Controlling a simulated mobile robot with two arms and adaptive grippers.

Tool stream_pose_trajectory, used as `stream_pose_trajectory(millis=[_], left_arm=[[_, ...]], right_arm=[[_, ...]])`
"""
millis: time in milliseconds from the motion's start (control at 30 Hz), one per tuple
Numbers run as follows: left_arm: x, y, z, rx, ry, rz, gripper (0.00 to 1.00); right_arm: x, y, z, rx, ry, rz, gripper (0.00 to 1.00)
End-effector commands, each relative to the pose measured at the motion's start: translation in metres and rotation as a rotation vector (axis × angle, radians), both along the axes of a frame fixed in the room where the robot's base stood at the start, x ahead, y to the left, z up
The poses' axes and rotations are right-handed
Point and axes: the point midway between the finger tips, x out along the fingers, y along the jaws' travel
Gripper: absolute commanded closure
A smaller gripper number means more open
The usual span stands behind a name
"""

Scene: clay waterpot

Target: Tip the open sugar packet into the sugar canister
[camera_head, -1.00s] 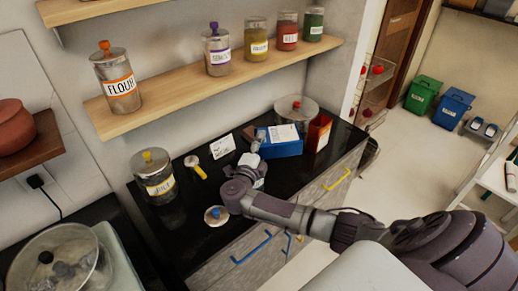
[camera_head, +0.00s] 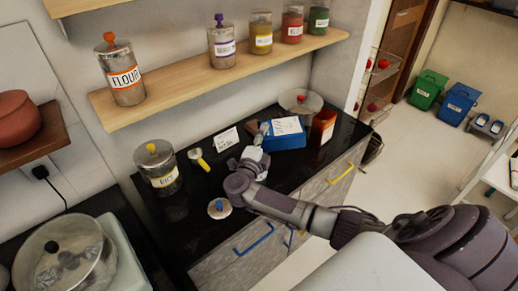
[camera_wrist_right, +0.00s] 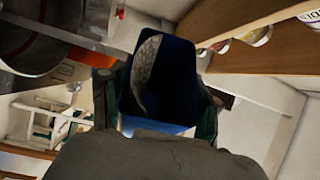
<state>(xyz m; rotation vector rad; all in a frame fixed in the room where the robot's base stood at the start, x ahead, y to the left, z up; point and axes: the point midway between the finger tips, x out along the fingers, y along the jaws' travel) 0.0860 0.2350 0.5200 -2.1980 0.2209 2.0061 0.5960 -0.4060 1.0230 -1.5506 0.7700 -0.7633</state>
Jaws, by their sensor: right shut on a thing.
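A blue packet (camera_head: 287,132) with a white label is above the back of the black counter in the head view. My right gripper (camera_head: 262,131) is at its left end, shut on it. In the right wrist view the blue packet (camera_wrist_right: 172,72) sits between my right gripper's fingers (camera_wrist_right: 158,100), its dark inside partly visible with a grey patch. A white-labelled thing (camera_head: 262,174) below my right wrist is mostly hidden; I cannot tell if it is the sugar canister. A lid with a blue knob (camera_head: 219,208) lies on the counter. My left gripper is out of view.
A red packet (camera_head: 323,126) and a glass canister with a red knob (camera_head: 300,101) stand close behind or beside the blue packet. A yellow-knobbed jar (camera_head: 158,168), a yellow-handled tool (camera_head: 199,160) and a card (camera_head: 226,138) are left. The shelf (camera_head: 180,82) holds several jars.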

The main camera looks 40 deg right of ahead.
Motion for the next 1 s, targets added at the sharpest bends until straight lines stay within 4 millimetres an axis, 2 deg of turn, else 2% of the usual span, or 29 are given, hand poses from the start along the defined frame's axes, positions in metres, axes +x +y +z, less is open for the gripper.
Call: stream_pose_trajectory(millis=[1000], left_arm=[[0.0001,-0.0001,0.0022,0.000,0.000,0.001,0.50]], right_arm=[[0.0006,0.0013,0.0010,-0.035,0.019,0.000,1.00]])
